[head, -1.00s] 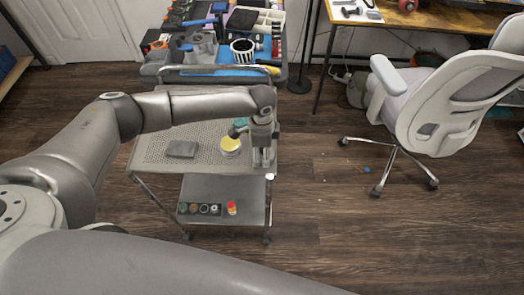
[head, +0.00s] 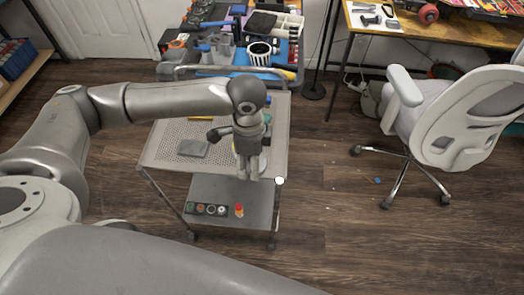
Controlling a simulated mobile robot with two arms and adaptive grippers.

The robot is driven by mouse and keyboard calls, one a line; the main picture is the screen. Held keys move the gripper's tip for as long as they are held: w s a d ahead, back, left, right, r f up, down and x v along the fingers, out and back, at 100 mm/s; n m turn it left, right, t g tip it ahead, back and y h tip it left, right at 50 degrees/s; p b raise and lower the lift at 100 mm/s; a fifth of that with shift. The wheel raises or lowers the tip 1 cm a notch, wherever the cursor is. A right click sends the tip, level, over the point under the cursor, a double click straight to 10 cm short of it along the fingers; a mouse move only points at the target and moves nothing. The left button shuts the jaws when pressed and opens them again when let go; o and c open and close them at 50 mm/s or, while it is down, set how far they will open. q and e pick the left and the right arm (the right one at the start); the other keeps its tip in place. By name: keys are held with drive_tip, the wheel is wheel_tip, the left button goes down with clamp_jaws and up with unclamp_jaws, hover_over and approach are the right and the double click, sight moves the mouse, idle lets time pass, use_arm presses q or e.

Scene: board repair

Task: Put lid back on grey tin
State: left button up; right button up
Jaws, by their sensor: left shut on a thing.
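My left gripper (head: 246,175) points down over the right part of the cart's perforated top (head: 168,138). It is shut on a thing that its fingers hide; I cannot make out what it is. No lid can be told apart. My right gripper is out of view.
A flat grey block (head: 193,148) lies on the left of the cart top. A cluttered tool bench (head: 222,68) stands behind; an office chair (head: 455,120) stands right, with open floor between.

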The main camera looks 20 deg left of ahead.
use_arm(q)
drive_tip(key=s, duration=0.2)
drive_tip(key=r, duration=0.1)
drive_tip(key=shift+s+a+r, duration=0.1)
drive_tip(key=shift+s+a, duration=0.2)
drive_tip(key=shift+s, duration=0.1)
drive_tip(key=shift+s+r, duration=0.1)
drive_tip(key=shift+r, duration=0.05)
drive_tip(key=shift+w+r+p, duration=0.2)
drive_tip(key=shift+p, duration=0.1)
drive_tip(key=w+a+r+n+p, duration=0.1)
drive_tip(key=w+a+n+p, duration=0.1)
drive_tip(key=w+n+p, duration=0.45)
drive_tip(key=w+a+f+p, duration=0.1)
drive_tip(key=p, duration=0.1)
drive_tip(key=w+a+f+n+p, duration=0.1)
drive_tip(key=w+a+p, duration=0.1)
drive_tip(key=w+a+f+n+p, duration=0.1)
drive_tip(key=w+a+p, duration=0.1)
drive_tip(key=shift+w+f+n+p, duration=0.15)
drive_tip(key=shift+n+p, duration=0.1)
drive_tip(key=shift+p, duration=0.05)
drive_tip(key=shift+f, duration=0.15)
wheel_tip(320, 180, down, 4)
drive_tip(key=b, duration=0.5)
drive_tip(key=shift+f, duration=0.1)
drive_tip(key=shift+f+b, duration=0.45)
drive_tip(key=shift+f, duration=0.45)
drive_tip(key=shift+p, duration=0.75)
